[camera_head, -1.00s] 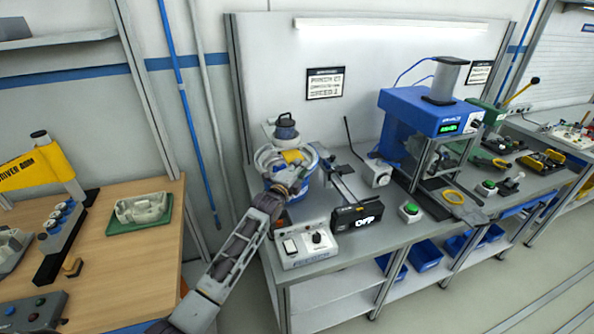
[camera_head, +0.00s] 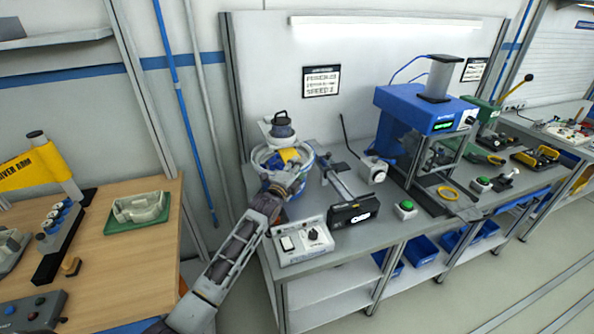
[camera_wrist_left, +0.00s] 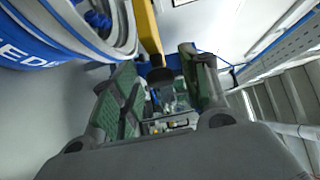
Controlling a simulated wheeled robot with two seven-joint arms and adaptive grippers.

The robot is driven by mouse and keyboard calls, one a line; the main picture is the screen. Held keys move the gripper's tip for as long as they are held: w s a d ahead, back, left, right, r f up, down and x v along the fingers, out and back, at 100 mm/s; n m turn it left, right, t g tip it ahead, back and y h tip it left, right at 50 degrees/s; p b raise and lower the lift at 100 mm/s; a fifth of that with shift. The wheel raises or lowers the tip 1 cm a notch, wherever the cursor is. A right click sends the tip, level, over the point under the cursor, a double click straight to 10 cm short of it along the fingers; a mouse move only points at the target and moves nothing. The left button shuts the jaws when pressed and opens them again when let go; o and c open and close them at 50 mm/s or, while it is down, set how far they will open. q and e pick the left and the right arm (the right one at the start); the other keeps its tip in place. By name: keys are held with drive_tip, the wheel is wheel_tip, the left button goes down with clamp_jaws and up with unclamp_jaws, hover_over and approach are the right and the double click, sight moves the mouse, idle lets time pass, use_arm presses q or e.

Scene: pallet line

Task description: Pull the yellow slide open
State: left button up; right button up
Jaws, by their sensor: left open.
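The yellow slide (camera_head: 289,155) shows as a small yellow piece at the blue and white round feeder (camera_head: 268,160) on the grey bench. In the left wrist view it is a yellow bar (camera_wrist_left: 147,28) with a dark lower end, beside the feeder (camera_wrist_left: 75,30). My left gripper (camera_head: 297,174) is at the feeder's front right and partly hides it. In the left wrist view its green-padded fingers (camera_wrist_left: 160,78) stand apart, with the bar's end near the gap between their tips. I cannot tell whether they touch it. My right gripper is not in view.
A control box (camera_head: 300,243) and a black display box (camera_head: 354,213) stand on the bench close to my left forearm. A blue press (camera_head: 420,112) stands further right. A wooden table (camera_head: 130,250) is at the left.

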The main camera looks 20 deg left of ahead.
use_arm(q)
drive_tip(key=shift+a, duration=0.1)
drive_tip(key=s+a, duration=0.2)
drive_tip(key=s, duration=1)
idle(0.6)
drive_tip(key=shift+f, duration=0.1)
idle(0.4)
